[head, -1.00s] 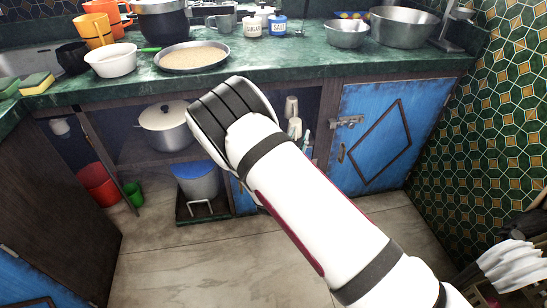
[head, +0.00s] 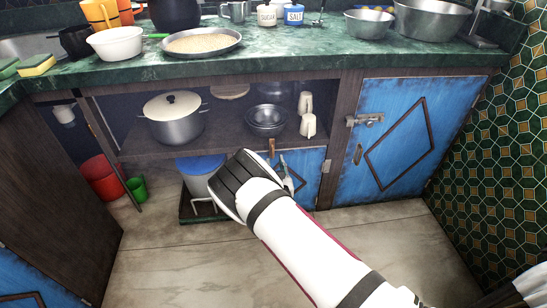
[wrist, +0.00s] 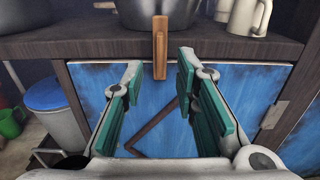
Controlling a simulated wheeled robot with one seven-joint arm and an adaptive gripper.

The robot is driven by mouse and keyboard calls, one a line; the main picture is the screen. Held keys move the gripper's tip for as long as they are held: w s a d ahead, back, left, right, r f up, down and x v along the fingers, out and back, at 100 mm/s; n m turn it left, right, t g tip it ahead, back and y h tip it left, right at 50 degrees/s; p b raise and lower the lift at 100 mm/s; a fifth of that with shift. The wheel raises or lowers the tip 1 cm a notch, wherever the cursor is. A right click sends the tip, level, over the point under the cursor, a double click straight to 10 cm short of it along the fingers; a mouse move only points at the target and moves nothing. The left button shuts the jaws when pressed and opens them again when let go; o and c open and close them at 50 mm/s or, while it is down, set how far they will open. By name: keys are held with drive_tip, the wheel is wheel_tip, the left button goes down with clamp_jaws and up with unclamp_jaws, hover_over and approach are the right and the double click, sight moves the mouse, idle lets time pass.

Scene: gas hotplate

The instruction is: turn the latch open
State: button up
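A small wooden latch (wrist: 160,47) stands upright on the edge of the shelf. Its lower end hangs over the top of a low blue door (wrist: 215,85). The latch also shows in the head view (head: 271,147), just above my arm. My gripper (wrist: 160,82) is open and empty, with green pads on both fingers. The latch appears between the two fingertips in the wrist view, and I see no contact with it.
A metal bowl (wrist: 158,12) and white mugs (wrist: 245,14) stand on the shelf above the latch. A bin with a blue lid (wrist: 47,100) is to the left. A larger blue door with a metal bolt (head: 365,120) is at the right.

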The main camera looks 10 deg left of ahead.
sight(273, 152)
drive_tip(key=b+x, duration=0.2)
drive_tip(key=x, duration=0.4)
clamp_jaws()
